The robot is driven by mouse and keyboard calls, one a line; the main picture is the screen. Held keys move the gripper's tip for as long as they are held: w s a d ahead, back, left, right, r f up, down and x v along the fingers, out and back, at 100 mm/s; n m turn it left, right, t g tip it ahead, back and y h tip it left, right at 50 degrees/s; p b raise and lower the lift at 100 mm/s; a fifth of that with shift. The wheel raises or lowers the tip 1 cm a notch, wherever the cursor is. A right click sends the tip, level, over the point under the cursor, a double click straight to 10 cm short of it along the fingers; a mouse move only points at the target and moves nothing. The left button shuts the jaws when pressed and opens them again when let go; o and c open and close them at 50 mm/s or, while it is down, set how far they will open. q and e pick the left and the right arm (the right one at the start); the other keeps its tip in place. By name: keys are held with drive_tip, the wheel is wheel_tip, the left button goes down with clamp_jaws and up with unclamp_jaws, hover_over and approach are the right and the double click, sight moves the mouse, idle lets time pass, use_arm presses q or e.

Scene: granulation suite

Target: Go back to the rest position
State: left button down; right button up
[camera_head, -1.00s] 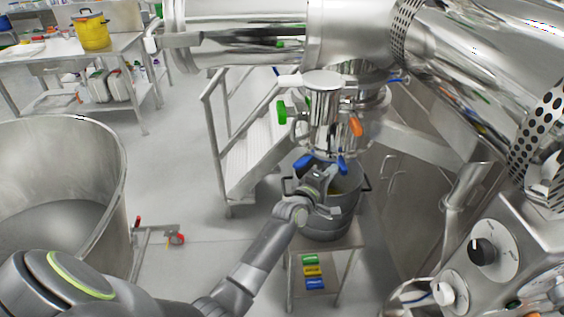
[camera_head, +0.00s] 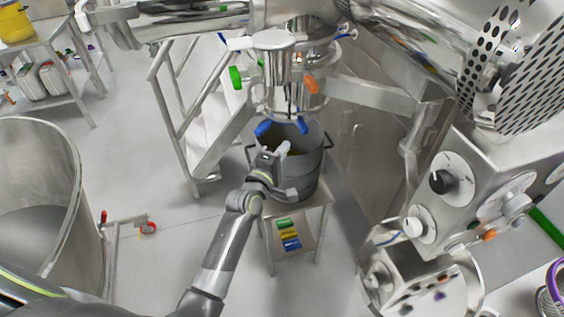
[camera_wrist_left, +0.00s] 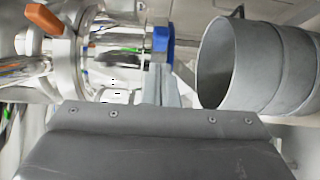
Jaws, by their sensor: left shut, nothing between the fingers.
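My left gripper (camera_head: 284,148) is at the end of the arm that comes in from the lower left in the head view. It is shut and empty, in front of the left side of a grey metal bucket (camera_head: 309,165). In the left wrist view its fingers (camera_wrist_left: 165,88) show together beyond the grey gripper body, with the bucket (camera_wrist_left: 275,65) to their right. I cannot tell whether the gripper touches the bucket. My right gripper is not in view.
The bucket stands on a small steel table (camera_head: 312,222) under a steel outlet with blue (camera_head: 265,128), green and orange handles. Steel stairs (camera_head: 205,140) stand behind left. A large steel bowl (camera_head: 62,180) is at left, a control box (camera_head: 470,190) at right.

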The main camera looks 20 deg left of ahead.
use_arm(q)
drive_tip(key=s, duration=0.2)
drive_tip(key=s+d+b, duration=0.1)
drive_tip(key=s, duration=0.1)
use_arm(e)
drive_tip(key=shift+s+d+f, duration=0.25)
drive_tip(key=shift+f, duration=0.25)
